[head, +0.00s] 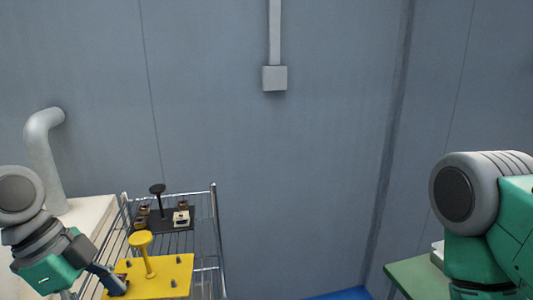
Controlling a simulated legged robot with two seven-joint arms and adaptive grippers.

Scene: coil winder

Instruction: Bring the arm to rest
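My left arm comes in at the lower left, with its gripper (113,284) at the left edge of a yellow plate (178,264). A dark finger reaches over or against the plate's near left corner. I cannot tell whether it touches the plate, or whether the fingers are apart. The yellow plate has an upright yellow knob (141,240) and several small dark pegs. My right arm stands bent at the right edge, and its gripper is out of the picture.
A wire rack (214,205) carries the yellow plate and, behind it, a black plate (165,224) with a black knob and several small coil-like parts. A pale cabinet (92,215) with a pipe stands left. A green tabletop (415,277) is at right. The middle is clear.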

